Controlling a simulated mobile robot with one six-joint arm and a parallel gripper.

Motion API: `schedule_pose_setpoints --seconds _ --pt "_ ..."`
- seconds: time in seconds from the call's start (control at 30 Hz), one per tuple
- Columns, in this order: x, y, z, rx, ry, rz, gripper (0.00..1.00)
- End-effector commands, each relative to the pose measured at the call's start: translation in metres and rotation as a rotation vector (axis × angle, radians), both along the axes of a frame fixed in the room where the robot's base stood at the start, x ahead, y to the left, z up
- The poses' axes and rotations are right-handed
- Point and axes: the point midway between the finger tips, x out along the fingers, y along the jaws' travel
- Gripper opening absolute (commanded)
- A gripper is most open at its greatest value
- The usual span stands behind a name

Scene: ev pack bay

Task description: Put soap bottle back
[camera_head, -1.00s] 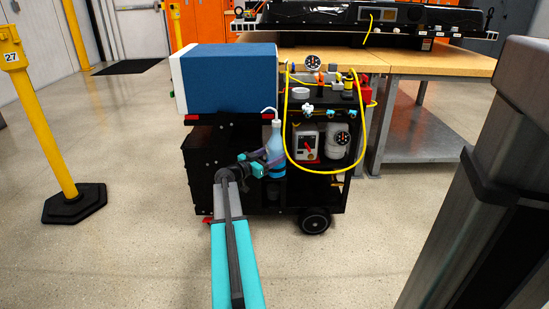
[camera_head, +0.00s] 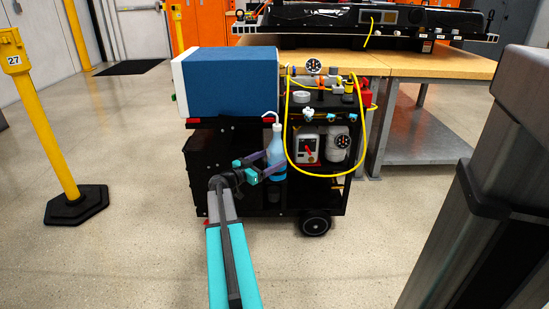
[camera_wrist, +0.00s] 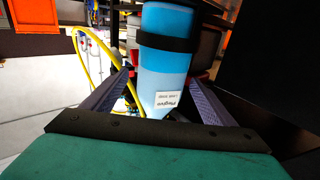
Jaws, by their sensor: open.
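The soap bottle (camera_head: 277,160), with blue liquid and a white pump top, stands upright at the near side of the black cart. In the wrist view the blue bottle (camera_wrist: 164,78) has a black band around it and a white label, seen upside down. My gripper (camera_head: 271,163) is open at the bottle. In the wrist view its two fingers (camera_wrist: 160,95) lie on either side of the bottle, with a visible gap at least on the right. The bottle's base is partly hidden in the head view.
The black cart (camera_head: 213,160) carries a blue box (camera_head: 230,80), gauges and a yellow hose (camera_head: 286,130) just right of the bottle. A workbench (camera_head: 440,62) stands behind. A yellow post (camera_head: 45,120) is at left; the floor between it and the cart is clear.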

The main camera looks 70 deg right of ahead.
Motion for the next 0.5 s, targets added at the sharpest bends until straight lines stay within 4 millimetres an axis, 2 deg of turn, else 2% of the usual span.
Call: schedule_pose_setpoints --seconds 0.3,0.5 --pt "0.023 0.045 0.002 0.002 0.001 0.003 0.79" --pt "0.035 0.068 0.001 0.000 0.001 0.001 0.79"
